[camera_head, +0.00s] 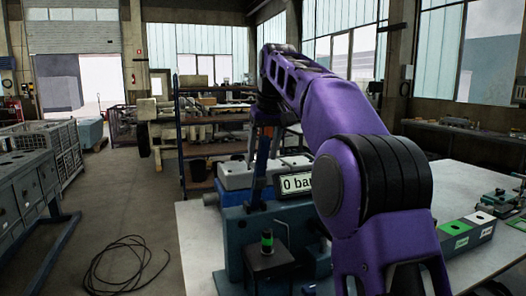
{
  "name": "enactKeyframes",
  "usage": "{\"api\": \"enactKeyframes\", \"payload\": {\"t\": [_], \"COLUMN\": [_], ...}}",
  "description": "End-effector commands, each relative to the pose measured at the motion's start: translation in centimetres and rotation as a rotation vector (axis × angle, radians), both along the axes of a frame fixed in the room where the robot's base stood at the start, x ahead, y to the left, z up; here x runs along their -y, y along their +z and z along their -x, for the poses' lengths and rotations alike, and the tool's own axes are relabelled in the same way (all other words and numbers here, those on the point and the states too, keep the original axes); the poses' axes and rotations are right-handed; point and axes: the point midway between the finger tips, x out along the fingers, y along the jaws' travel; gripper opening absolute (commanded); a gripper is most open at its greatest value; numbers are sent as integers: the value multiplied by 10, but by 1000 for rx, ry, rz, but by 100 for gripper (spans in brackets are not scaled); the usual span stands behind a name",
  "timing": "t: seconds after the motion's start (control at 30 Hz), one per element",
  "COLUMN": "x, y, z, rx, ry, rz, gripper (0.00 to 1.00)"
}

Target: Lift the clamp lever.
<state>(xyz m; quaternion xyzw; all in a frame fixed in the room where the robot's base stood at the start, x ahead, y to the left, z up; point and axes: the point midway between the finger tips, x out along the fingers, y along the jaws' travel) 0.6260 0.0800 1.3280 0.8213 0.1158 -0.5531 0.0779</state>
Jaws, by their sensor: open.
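My purple arm reaches in from the lower right. Its wrist bends down over a blue-green test fixture (240,235) on the bench. My gripper (265,150) hangs open above the fixture, small and partly merged with the things behind it. A dark blue upright bar (258,190) stands below the gripper, in front of the grey block (233,176); it may be the clamp lever. I cannot tell whether the gripper touches it. A display reading "0 bar" (296,184) sits right of the bar, its right end hidden by my arm.
A dark box with a green-banded cylinder (267,242) stands at the fixture's front. A grey-topped bench (195,235) carries the fixture. Labelled green and white blocks (468,232) lie at the right. A cable coil (125,262) lies on the floor; shelves (215,150) stand behind.

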Motion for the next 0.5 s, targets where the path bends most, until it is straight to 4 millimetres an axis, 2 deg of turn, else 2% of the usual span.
{"api": "enactKeyframes", "payload": {"t": [0.17,0.5], "x": [1,6], "y": [9,52], "z": [2,19], "rx": [4,2], "ry": [0,0], "rz": [0,-1], "gripper": [61,61]}}
